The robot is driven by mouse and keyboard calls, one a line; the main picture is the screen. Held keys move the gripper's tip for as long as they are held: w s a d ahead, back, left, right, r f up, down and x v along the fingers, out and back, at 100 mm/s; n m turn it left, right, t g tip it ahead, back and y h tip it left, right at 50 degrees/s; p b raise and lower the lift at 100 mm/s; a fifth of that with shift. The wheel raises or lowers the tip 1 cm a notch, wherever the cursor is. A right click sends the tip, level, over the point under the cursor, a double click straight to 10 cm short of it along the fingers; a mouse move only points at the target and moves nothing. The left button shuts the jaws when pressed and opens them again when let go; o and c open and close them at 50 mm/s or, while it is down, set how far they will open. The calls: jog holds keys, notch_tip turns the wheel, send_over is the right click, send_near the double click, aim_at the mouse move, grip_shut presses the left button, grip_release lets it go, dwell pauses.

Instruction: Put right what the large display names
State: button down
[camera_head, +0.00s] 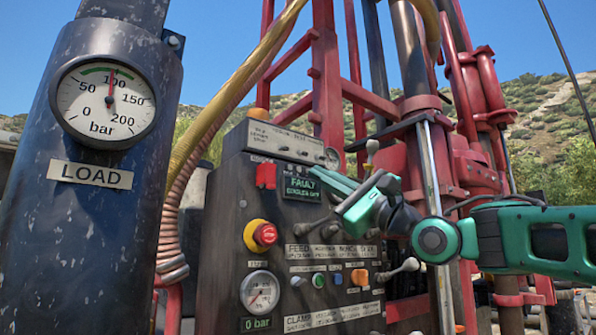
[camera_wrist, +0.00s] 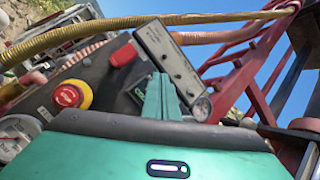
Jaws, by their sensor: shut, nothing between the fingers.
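A dark control panel (camera_head: 225,215) stands in the middle of the head view. Its small lit display (camera_head: 302,190) shows FAULT in green, with a second line too small to read surely. In the wrist view the display (camera_wrist: 138,95) is mostly covered by my fingers. My gripper (camera_head: 318,173) is shut and empty, its green fingers in front of the panel by the display's upper right. Its fingers (camera_wrist: 161,95) point at the panel's upper part in the wrist view. Contact cannot be told. A red switch or cover (camera_head: 265,175) sits left of the display; it also shows in the wrist view (camera_wrist: 124,54).
A red emergency stop (camera_head: 265,234) on a yellow base sits lower left. Below it a gauge (camera_head: 261,291) has a 0 bar readout. Levers (camera_head: 398,269) stick out at right. A LOAD gauge (camera_head: 106,101) points near 100 bar. A yellow hose (camera_head: 225,95) and red frame (camera_head: 327,80) stand behind.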

jog(key=shift+h, duration=0.3)
jog(key=x, duration=0.9)
jog(key=shift+w+d+r, duration=0.15)
jog(key=shift+w+r, duration=0.2)
jog(key=shift+w, duration=0.05)
jog(key=shift+s+d+r, duration=0.25)
jog(key=shift+s+r, duration=0.05)
jog(key=shift+r, duration=0.15)
dwell(0.4)
jog(key=shift+s+d+r, duration=0.15)
jog(key=shift+s+r, duration=0.1)
jog(key=shift+r, duration=0.35)
jog(key=s+d+r, duration=0.2)
jog(key=s+d, duration=0.4)
jog(key=d, duration=0.1)
jog(key=shift+s, duration=0.35)
jog(key=shift+r, duration=0.1)
